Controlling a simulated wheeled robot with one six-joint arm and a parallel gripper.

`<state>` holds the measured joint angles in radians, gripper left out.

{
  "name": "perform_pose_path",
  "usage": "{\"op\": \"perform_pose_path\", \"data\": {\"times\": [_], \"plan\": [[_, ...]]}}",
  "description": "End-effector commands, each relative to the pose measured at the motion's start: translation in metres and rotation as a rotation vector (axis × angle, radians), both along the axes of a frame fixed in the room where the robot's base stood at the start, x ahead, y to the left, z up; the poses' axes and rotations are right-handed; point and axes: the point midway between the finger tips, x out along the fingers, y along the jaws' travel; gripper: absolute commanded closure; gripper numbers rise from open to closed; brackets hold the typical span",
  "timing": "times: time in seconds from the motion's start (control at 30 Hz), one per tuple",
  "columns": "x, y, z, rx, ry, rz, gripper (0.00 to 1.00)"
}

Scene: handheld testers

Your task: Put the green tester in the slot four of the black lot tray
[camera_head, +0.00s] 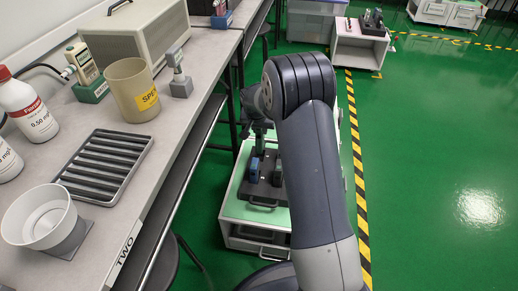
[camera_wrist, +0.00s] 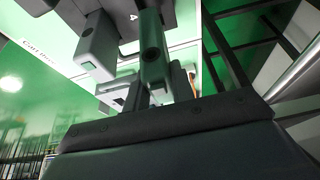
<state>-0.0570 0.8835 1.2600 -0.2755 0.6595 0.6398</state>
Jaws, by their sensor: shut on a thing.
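The black lot tray (camera_head: 264,191) lies on the light-green top of a low cart, left of my arm. A blue tester (camera_head: 254,169) and a darker tester (camera_head: 278,173) stand in it.
On the left bench, a beige tester (camera_head: 81,62) stands in a green base (camera_head: 91,91). A beige cup (camera_head: 132,92), a ribbed grey tray (camera_head: 103,164) and a white bowl (camera_head: 40,217) are nearby. The bench edge lies close left of the cart; green floor is open to the right.

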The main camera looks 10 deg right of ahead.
Motion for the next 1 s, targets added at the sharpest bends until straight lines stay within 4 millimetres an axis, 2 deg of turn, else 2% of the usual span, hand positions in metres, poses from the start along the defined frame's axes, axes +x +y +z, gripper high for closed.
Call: {"op": "perform_pose_path", "data": {"times": [0.03,0.27,0.47,0.87,0.9,1.0], "plan": [[0.0,0.0,-0.013,-0.001,0.001,0.001,1.0],[0.0,0.0,-0.037,0.0,0.001,0.001,1.0],[0.0,0.0,-0.07,0.0,0.001,0.002,1.0],[0.0,0.0,-0.076,0.0,-0.001,0.001,1.0],[0.0,0.0,-0.075,0.0,0.0,0.001,0.75],[0.0,0.0,-0.074,0.0,0.0,0.001,0.67]]}}
